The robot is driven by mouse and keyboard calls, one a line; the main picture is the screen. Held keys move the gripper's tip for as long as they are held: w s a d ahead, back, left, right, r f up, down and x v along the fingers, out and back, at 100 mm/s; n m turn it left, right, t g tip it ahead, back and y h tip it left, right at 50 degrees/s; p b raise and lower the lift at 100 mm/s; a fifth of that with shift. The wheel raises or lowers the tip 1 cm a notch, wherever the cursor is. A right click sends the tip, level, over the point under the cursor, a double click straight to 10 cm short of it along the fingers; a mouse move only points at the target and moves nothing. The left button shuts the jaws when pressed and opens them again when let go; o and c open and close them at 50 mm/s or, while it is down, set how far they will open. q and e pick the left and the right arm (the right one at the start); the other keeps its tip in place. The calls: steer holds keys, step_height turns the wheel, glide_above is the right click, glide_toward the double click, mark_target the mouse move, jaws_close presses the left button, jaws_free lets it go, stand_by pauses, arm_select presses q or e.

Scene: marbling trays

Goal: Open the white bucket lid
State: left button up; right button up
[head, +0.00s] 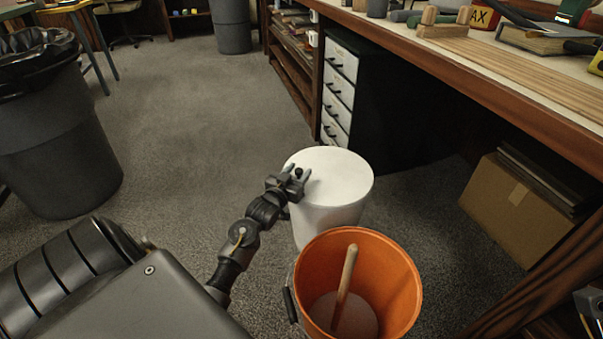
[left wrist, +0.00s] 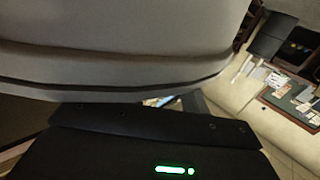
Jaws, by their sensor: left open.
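The white bucket (head: 328,220) stands on the carpet with its flat white lid (head: 335,172) on top. My left gripper (head: 298,174) is open at the lid's left edge, its grey fingertips spread. A small dark round piece shows between the fingers; I cannot tell whether it belongs to the lid. Contact with the lid is also unclear. In the left wrist view, a pale curved surface with a rim line, likely the bucket (left wrist: 120,45), fills the upper part very close. My right gripper (head: 590,308) is partly in view at the lower right edge, cut off.
An orange bucket (head: 408,268) with a wooden stick (head: 346,282) inside stands right in front of the white one. A black bin (head: 60,150) is at left. A workbench (head: 500,95) with drawers (head: 338,95) and a cardboard box (head: 515,212) is at right. Carpet is clear behind-left.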

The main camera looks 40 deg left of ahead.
arm_select(q)
steer(key=shift+w+a+b, duration=0.2)
steer(key=shift+w+b, duration=0.15)
steer(key=shift+w, duration=0.95)
steer(key=shift+c, duration=0.5)
jaws_close()
